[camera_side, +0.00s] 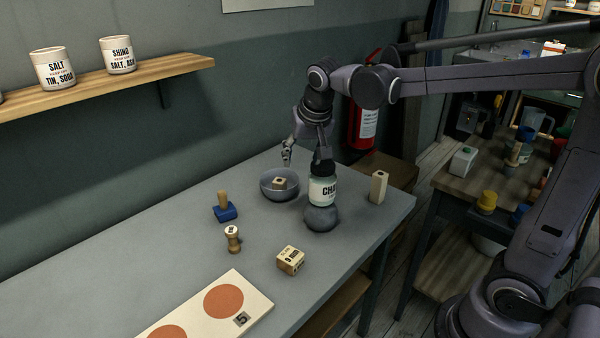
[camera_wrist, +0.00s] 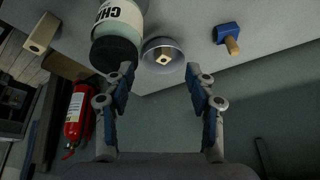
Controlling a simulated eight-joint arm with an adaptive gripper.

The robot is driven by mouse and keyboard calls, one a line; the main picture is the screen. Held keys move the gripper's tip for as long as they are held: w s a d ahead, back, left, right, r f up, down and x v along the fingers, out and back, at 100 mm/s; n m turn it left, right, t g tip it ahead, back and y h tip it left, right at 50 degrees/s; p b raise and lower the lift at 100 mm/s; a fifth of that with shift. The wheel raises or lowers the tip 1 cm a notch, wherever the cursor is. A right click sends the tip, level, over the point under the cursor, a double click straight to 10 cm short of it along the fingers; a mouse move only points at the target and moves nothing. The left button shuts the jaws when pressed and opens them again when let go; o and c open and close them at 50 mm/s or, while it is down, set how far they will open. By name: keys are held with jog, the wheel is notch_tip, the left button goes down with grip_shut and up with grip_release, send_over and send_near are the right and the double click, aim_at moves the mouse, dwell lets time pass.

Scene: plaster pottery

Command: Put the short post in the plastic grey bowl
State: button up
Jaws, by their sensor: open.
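A small light wooden post with a dark hole in its top, which looks like the short post (camera_side: 279,183), sits inside the grey bowl (camera_side: 267,194). In the wrist view the post (camera_wrist: 163,59) shows within the bowl's rim (camera_wrist: 178,47). A taller wooden post (camera_side: 378,187) stands near the table's right edge, and it also shows in the wrist view (camera_wrist: 41,33). My gripper (camera_side: 304,150) is open and empty above the bowl and the jar. In the wrist view its fingertips (camera_wrist: 160,76) are apart, with one overlapping the jar's dark lid; contact cannot be told.
A labelled jar (camera_side: 322,189) stands right of the bowl, with a grey rounded object (camera_side: 320,218) at its foot. A blue block with a wooden peg (camera_side: 225,212), a spool (camera_side: 233,239), a marked wooden cube (camera_side: 290,260) and a board (camera_side: 252,289) lie nearer. The left tabletop is clear.

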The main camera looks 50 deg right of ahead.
jog(key=s+a+f+n+t+y, duration=0.1)
jog(key=s+f+n, duration=0.1)
jog(key=s, duration=0.6)
jog(key=s+a+f+n+t+y, duration=0.1)
jog(key=s+a+f+n, duration=0.1)
jog(key=s, duration=0.6)
jog(key=f+n, duration=0.1)
jog(key=n, duration=0.1)
jog(key=shift+a+n+t, duration=0.3)
jog(key=shift+t, duration=0.1)
